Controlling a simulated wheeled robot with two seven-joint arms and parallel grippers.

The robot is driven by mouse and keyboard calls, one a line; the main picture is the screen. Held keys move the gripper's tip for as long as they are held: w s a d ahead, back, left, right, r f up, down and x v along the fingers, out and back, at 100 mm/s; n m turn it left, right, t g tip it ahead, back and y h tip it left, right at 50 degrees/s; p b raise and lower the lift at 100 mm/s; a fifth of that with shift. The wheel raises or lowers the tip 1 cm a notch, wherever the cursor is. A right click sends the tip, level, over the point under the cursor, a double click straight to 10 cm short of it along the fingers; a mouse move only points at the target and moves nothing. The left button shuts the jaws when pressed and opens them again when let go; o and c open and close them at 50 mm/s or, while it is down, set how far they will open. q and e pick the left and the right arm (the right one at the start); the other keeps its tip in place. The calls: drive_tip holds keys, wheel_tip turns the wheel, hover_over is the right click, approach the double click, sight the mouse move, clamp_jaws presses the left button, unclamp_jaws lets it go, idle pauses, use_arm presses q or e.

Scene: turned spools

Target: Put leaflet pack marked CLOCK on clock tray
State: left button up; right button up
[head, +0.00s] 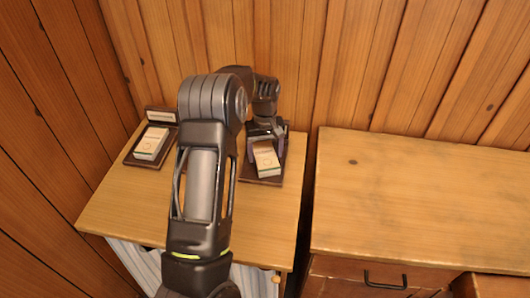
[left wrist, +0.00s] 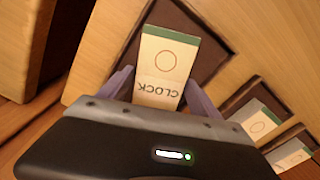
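The leaflet pack marked CLOCK (left wrist: 167,66) is white with a green end strip and a printed circle. It also shows in the head view (head: 266,161). My left gripper (left wrist: 161,73) has a finger against each long side of it, and looks shut on it; in the head view it is at the far side of the pack (head: 266,141). A dark brown tray (head: 262,180) lies under the pack, which is turned a little relative to it in the left wrist view. I cannot tell whether the pack touches the tray. Any label of this tray is hidden. My right gripper is not in view.
Another dark tray (head: 131,159) with an upright label plate holds a similar pack (head: 151,143) at the left. The left wrist view shows two similar packs, (left wrist: 254,119) and (left wrist: 289,154). Wood walls stand behind and left. A bare-topped wooden cabinet (head: 420,205) stands right.

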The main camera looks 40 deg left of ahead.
sight(265, 154)
use_arm(q)
drive_tip(key=shift+o, duration=1.2)
drive_tip(key=shift+r, duration=0.15)
drive_tip(key=shift+r, duration=0.2)
wheel_tip(265, 154, up, 12)
drive_tip(key=b, duration=0.1)
drive_tip(key=shift+f, duration=0.15)
